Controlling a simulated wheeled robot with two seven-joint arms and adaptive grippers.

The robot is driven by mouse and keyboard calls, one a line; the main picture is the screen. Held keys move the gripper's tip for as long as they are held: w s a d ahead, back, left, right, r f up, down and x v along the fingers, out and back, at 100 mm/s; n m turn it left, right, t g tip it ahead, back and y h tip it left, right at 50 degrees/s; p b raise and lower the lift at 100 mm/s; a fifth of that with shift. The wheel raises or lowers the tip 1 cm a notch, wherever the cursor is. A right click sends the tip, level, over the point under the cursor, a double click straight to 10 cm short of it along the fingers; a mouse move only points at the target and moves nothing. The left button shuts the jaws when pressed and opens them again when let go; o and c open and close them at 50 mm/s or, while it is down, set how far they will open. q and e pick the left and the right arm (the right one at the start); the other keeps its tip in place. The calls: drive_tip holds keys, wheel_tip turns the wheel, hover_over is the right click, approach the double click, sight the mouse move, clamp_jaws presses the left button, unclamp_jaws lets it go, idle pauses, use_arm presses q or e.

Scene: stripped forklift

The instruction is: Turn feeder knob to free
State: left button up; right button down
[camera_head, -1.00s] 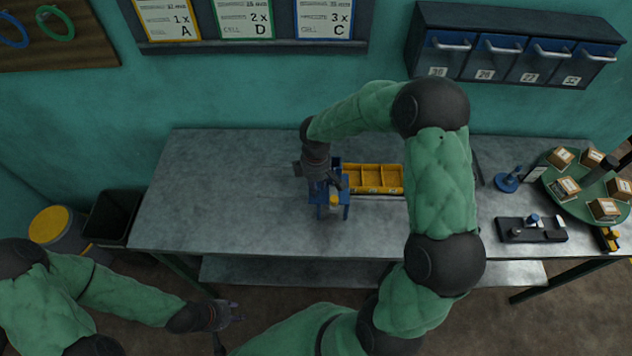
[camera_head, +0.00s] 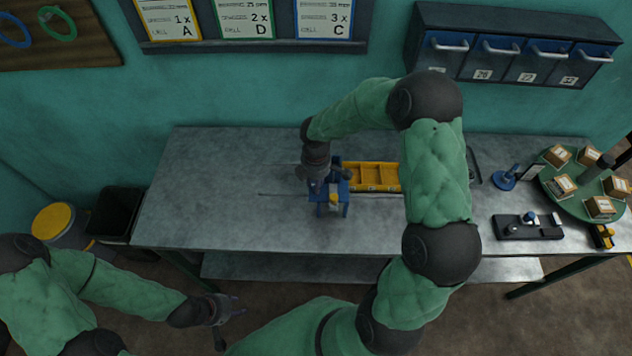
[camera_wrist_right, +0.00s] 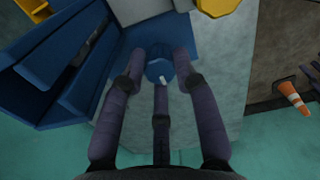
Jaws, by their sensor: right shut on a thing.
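The blue feeder (camera_head: 330,196) stands on the grey workbench, with a yellow part at its front. In the right wrist view its blue walls (camera_wrist_right: 150,38) fill the top left. The round blue knob (camera_wrist_right: 158,68) with a white pointer mark sits on its side. My right gripper (camera_wrist_right: 160,64) has its fingers around the knob and is shut on it. In the head view the right gripper (camera_head: 332,178) is at the feeder's top left, its wrist partly covering it. My left gripper (camera_head: 228,311) is open and empty, low in front of the bench.
A yellow divided bin (camera_head: 370,176) stands right of the feeder. A black fixture (camera_head: 530,227), a blue stand (camera_head: 504,181) and a green turntable with boxes (camera_head: 580,205) are at the right. A thin dark line lies left of the feeder. The bench's left part is clear.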

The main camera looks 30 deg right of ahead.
drive_tip(key=c, duration=1.1)
unclamp_jaws()
drive_tip(key=shift+o, duration=0.8)
drive_tip(key=shift+w+a, duration=0.1)
drive_tip(key=shift+a, duration=0.05)
drive_tip(key=shift+r, duration=0.1)
drive_tip(key=shift+r, duration=0.15)
wheel_tip(320, 180, up, 6)
drive_tip(key=shift+f, duration=0.15)
drive_tip(key=shift+r, duration=0.9)
